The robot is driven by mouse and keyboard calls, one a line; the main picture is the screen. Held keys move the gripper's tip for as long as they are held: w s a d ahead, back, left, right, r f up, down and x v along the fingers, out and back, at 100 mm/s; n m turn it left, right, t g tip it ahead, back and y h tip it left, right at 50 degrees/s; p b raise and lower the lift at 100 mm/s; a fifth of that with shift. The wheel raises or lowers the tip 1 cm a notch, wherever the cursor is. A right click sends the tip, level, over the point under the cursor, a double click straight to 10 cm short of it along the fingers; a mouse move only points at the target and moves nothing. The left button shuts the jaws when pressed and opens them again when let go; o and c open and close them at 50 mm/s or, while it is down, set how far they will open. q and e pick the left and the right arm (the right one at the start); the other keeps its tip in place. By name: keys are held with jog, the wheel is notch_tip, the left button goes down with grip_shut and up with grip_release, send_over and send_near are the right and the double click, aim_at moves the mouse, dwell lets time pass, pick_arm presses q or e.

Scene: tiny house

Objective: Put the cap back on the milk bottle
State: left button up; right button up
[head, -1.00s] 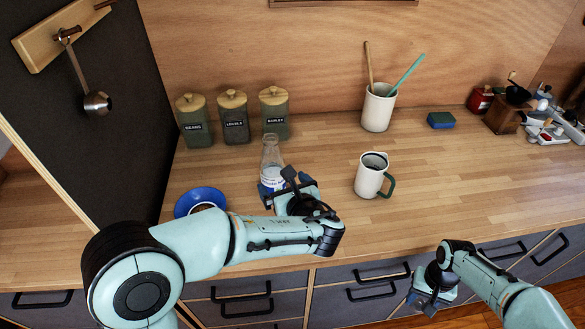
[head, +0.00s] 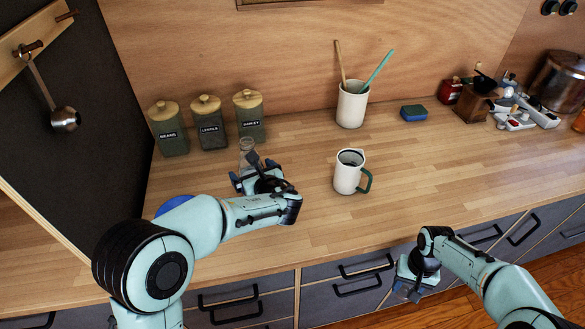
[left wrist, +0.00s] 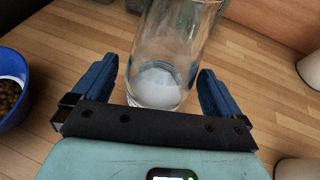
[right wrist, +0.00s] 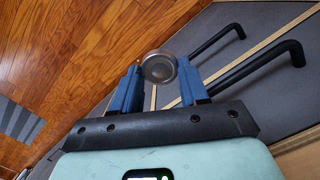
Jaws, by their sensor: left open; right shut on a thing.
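The clear glass milk bottle (head: 247,150) stands upright on the wooden counter, partly hidden by my left gripper in the head view. In the left wrist view the bottle (left wrist: 165,60) stands between the open fingers of my left gripper (left wrist: 160,88), with a gap on each side. Milk shows low inside it. My right gripper (right wrist: 160,82) is shut on the round silvery cap (right wrist: 159,67), held at its fingertips. In the head view my right gripper (head: 410,292) hangs in front of the drawers, below the counter edge; the cap cannot be made out there.
A white mug (head: 348,172) with a green handle stands right of the bottle. Several lidded canisters (head: 210,127) are behind it. A blue bowl (left wrist: 12,98) of brown bits is to its left. A utensil pot (head: 351,106) is at the back. Drawer handles (head: 358,288) stick out near my right gripper.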

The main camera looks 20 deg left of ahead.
pick_arm(q)
jog(key=shift+w+a+f, duration=0.3)
jog(key=shift+w+a, duration=0.05)
jog(key=shift+a, duration=0.05)
jog(key=shift+r, duration=0.1)
jog(key=c, duration=1.6)
jog(key=shift+r, duration=0.1)
jog(key=shift+c, duration=0.2)
